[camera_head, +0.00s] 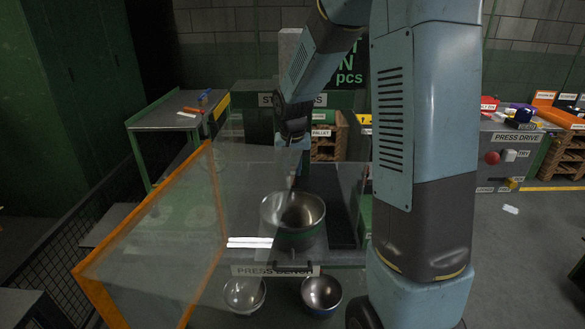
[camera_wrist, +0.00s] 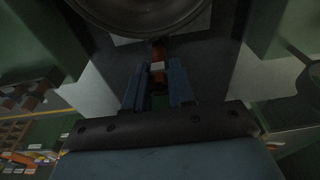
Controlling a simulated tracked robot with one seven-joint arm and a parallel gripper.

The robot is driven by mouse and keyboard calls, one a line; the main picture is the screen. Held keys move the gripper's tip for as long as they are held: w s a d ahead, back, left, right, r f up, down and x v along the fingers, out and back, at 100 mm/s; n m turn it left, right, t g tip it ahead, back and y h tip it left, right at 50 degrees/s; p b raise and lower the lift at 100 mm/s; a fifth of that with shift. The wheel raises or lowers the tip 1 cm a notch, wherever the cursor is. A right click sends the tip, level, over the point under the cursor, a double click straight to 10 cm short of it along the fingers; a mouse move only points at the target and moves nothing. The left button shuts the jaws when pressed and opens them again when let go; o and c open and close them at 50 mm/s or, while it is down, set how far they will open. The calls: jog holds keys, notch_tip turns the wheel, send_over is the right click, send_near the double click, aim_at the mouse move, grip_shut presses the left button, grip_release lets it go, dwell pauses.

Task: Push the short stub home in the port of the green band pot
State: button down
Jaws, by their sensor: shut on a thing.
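The green band pot (camera_head: 298,241) stands upright on the press bench in the head view, open at the top, with a metal bowl-shaped inside. Its round dark body (camera_wrist: 140,12) also fills the top of the wrist view. My gripper (camera_wrist: 158,74) has its two blue fingers shut on the short stub (camera_wrist: 158,52), a small copper-coloured piece with a pale band. The stub points toward the pot's side. Whether its tip touches the pot or sits in the port is too dark to tell. In the head view the fingers and stub are hard to make out behind the pot.
A clear guard with an orange frame (camera_head: 216,190) stands left of the pot. Two metal bowls, one at left (camera_head: 244,294) and one at right (camera_head: 321,294), sit below the bench front. A press drive console (camera_head: 510,148) stands at the right.

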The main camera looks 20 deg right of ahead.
jog(key=shift+f, duration=1.6)
jog(key=c, duration=0.9)
grip_release()
jog(key=shift+o, duration=0.2)
notch_tip(320, 180, up, 14)
jog(key=s, duration=0.2)
jog(key=shift+a+f, duration=0.25)
jog(key=shift+a, duration=0.05)
jog(key=s+d+r+t, duration=0.2)
jog(key=s+r, duration=0.5)
jog(key=s, duration=0.5)
jog(key=s+a+n+t, duration=0.1)
jog(key=s+n, duration=0.2)
jog(key=s, duration=1.1)
jog(key=shift+r+n+t+y, duration=0.15)
jog(key=shift+n+t+y, duration=0.15)
jog(key=shift+t, duration=0.1)
